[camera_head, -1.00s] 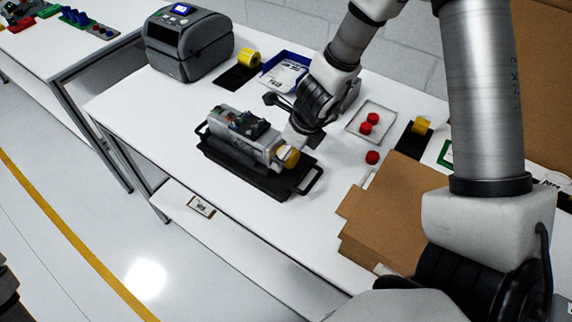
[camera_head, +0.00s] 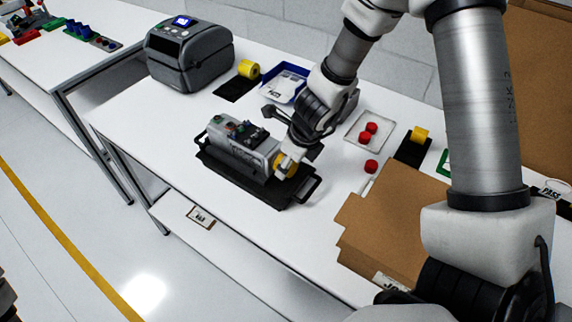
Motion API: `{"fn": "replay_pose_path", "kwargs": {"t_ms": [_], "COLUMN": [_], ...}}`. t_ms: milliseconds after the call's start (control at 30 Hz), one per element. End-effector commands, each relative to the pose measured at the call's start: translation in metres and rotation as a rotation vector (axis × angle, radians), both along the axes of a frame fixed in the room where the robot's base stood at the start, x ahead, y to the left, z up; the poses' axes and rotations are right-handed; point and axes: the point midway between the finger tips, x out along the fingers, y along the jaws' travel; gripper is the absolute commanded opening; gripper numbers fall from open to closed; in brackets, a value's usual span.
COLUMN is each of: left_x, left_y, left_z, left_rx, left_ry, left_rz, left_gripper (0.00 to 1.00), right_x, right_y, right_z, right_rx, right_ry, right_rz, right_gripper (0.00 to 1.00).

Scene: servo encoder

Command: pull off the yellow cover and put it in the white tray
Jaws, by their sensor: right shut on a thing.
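The yellow cover (camera_head: 290,170) is at the right end of the grey servo unit (camera_head: 240,147), which lies on a black tray with handles (camera_head: 285,197). My right gripper (camera_head: 287,164) reaches down from above and is shut on the yellow cover. The cover is at or right beside the unit's end; I cannot tell whether there is a gap. The gripper hides part of the cover. My left gripper is not in view.
A third red cap (camera_head: 371,166) lies on the table in front of the white tray. Flat cardboard (camera_head: 390,225) lies at the right front. A yellow roll on a black pad (camera_head: 412,150), a blue bin (camera_head: 285,84) and a label printer (camera_head: 188,50) stand around the back.

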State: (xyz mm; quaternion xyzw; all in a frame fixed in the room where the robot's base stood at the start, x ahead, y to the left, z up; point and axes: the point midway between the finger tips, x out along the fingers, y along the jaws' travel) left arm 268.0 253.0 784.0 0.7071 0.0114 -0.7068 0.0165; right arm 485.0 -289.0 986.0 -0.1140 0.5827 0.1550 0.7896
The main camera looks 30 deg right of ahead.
Motion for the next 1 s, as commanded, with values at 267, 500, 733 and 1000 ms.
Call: {"fn": "replay_pose_path", "kwargs": {"t_ms": [267, 500, 733, 1000], "left_x": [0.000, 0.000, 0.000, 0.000], "left_y": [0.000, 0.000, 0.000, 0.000], "left_z": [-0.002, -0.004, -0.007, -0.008], "left_rx": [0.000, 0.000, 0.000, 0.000], "left_ry": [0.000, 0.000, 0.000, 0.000], "left_rz": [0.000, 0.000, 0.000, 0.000], "left_gripper": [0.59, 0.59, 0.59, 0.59], "right_x": [-0.005, -0.013, -0.021, -0.030], "right_y": [-0.003, -0.006, -0.009, -0.013], "right_z": [0.000, 0.000, -0.001, 0.000], "right_rx": [0.000, 0.000, -0.001, 0.000], "right_ry": [-0.002, 0.000, 0.000, 0.000], "right_rz": [-0.002, -0.002, -0.001, -0.002], "right_gripper": [0.16, 0.16, 0.16, 0.16]}}
